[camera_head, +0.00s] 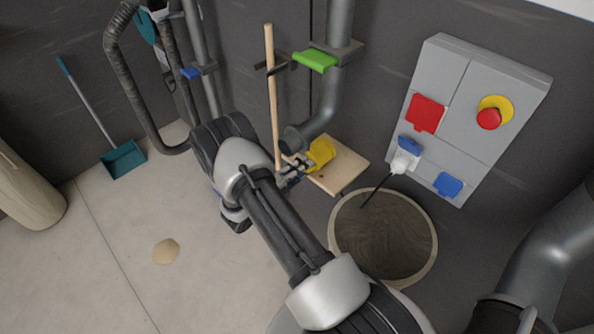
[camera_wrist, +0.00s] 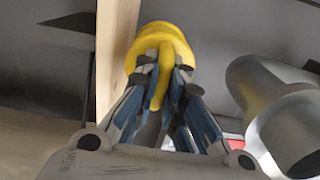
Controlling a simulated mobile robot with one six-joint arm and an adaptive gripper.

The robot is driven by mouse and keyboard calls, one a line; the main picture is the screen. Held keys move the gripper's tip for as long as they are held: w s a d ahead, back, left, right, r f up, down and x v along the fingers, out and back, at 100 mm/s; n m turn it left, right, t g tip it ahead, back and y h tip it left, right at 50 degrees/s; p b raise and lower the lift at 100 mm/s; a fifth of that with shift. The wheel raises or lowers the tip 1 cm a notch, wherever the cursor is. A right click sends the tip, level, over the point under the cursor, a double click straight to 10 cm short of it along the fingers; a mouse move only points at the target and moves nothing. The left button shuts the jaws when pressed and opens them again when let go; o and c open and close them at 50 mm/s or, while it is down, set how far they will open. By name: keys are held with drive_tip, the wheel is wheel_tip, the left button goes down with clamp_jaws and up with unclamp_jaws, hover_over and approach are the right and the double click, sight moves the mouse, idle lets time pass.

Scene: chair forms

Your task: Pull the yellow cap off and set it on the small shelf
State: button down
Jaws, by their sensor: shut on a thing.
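The yellow cap (camera_head: 321,152) is off the grey pipe, whose bare open end (camera_head: 291,139) is just left of it. My gripper (camera_head: 302,167) is shut on the cap's raised grip; the wrist view shows both fingers (camera_wrist: 163,82) closed around it. In that view the cap (camera_wrist: 162,37) is clear of the pipe mouth (camera_wrist: 292,125) at right. The small wooden shelf (camera_head: 345,168) is on the wall, and the cap appears over its left part. I cannot tell whether the cap touches the shelf.
A wooden pole (camera_head: 271,85) stands close to the left of the pipe. A green handle (camera_head: 316,60) sticks out above. A round bin (camera_head: 424,222) is below right of the shelf, and a grey switch panel (camera_head: 465,115) is on the right wall. The shelf's right part is bare.

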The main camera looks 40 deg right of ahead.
drive_tip(key=shift+w+d+f+b, duration=0.1)
drive_tip(key=shift+w+d+b, duration=0.05)
drive_tip(key=shift+d, duration=0.75)
drive_tip(key=shift+w+d+b, duration=0.15)
drive_tip(key=shift+d, duration=0.75)
drive_tip(key=shift+f+b, duration=0.35)
drive_tip(key=c, duration=1.6)
unclamp_jaws()
drive_tip(key=shift+o, duration=0.2)
drive_tip(key=shift+o, duration=1)
drive_tip(key=shift+s, duration=0.1)
